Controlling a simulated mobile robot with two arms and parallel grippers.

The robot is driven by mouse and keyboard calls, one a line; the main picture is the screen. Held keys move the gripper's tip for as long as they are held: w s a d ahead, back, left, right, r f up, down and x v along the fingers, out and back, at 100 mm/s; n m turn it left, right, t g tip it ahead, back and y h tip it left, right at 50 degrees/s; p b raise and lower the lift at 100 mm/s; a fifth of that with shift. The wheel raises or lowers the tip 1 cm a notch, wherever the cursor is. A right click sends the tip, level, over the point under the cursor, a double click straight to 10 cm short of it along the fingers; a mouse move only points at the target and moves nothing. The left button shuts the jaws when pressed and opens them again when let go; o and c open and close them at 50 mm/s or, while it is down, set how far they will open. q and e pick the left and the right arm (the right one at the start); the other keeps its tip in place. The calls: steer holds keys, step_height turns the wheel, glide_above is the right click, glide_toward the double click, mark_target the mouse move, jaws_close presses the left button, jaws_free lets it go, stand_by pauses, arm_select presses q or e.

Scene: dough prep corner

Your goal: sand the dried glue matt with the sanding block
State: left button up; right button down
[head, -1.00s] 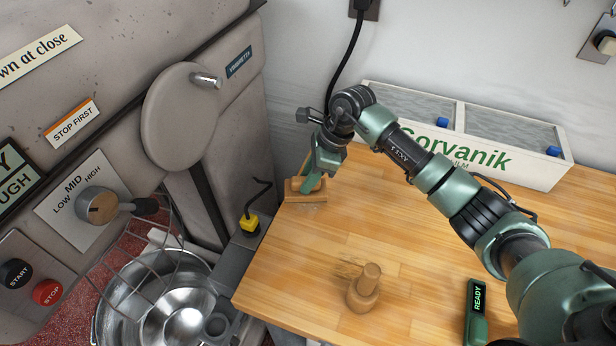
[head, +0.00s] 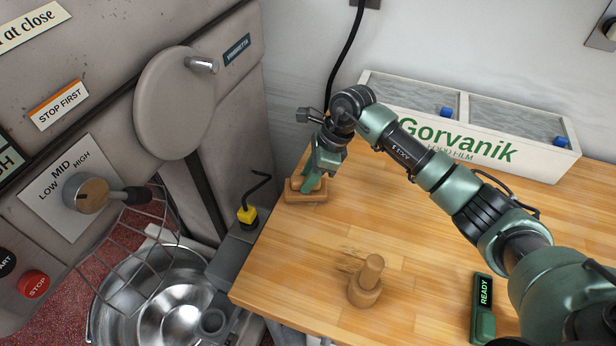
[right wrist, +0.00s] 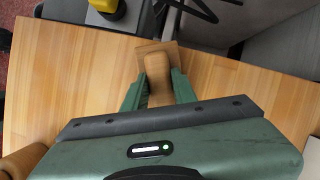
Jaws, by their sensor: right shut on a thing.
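The wooden sanding block (head: 306,196) lies flat on the bench top near its far left corner. My right gripper (head: 312,178) is over it, shut on its rounded handle. In the right wrist view the block's handle (right wrist: 157,72) stands between the two green fingers of my right gripper (right wrist: 157,92), and part of the flat base shows beyond it. I cannot make out the dried glue; the block and gripper hide the wood beneath them. My left gripper is not in view.
A wooden knobbed piece (head: 368,290) stands on the bench (head: 300,275), beside a faint brownish streak. A white divided box (head: 480,150) stands along the wall. A green device (head: 483,310) reads READY. A mixer with a steel bowl (head: 165,305) is left of the bench.

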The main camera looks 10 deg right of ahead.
steer(key=shift+f+b, duration=0.35)
steer(key=shift+f, duration=0.1)
steer(key=shift+r, duration=0.1)
steer(key=shift+s+d+r, duration=0.1)
steer(key=shift+s+d, duration=0.5)
steer(key=shift+d, duration=0.25)
steer(key=shift+a, duration=0.15)
steer(key=shift+w+a+f+b, duration=0.2)
steer(key=shift+w+a+b, duration=0.4)
steer(key=shift+a, duration=0.15)
steer(key=shift+r, duration=0.1)
